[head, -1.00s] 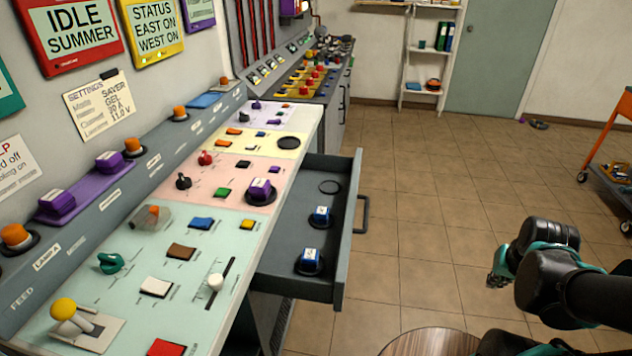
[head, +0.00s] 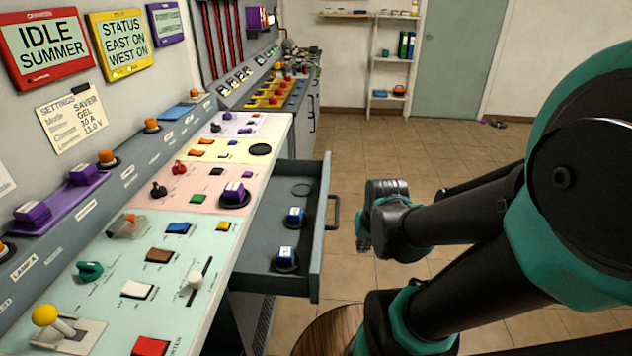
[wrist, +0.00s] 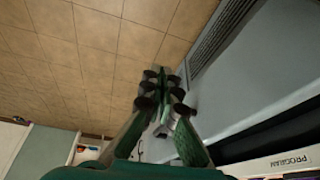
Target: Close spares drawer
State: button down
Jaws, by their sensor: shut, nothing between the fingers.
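The grey drawer (head: 321,235) stands open, pulled out to the right from under the console, with its handle (head: 334,212) on its outer front.
The console top (head: 150,255) with its switches and knobs runs along the left, close above the drawer. A wooden round top (head: 325,335) is at the bottom. A shelf (head: 392,75) and door (head: 455,60) are at the back. Tiled floor beyond the drawer is clear.

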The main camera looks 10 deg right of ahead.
jog(key=w+r+m+g+y, duration=0.1)
jog(key=w+r+m+y, duration=0.15)
jog(key=w+m, duration=0.45)
jog(key=w+r+m+g+y, duration=0.1)
jog(key=w+r+m, duration=0.2)
jog(key=w, duration=0.8)
jog(key=w+d+f+m+y, duration=0.1)
jog(key=w+d+m+y, duration=0.3)
jog(key=w, duration=0.5)
jog(key=w+d+f+m+y, duration=0.1)
jog(key=w+d+m, duration=0.5)
jog(key=w, duration=0.2)
jog(key=w+a+f, duration=0.2)
jog(key=a+f, duration=0.4)
jog(key=a, duration=0.5)
jog(key=shift+f, duration=0.35)
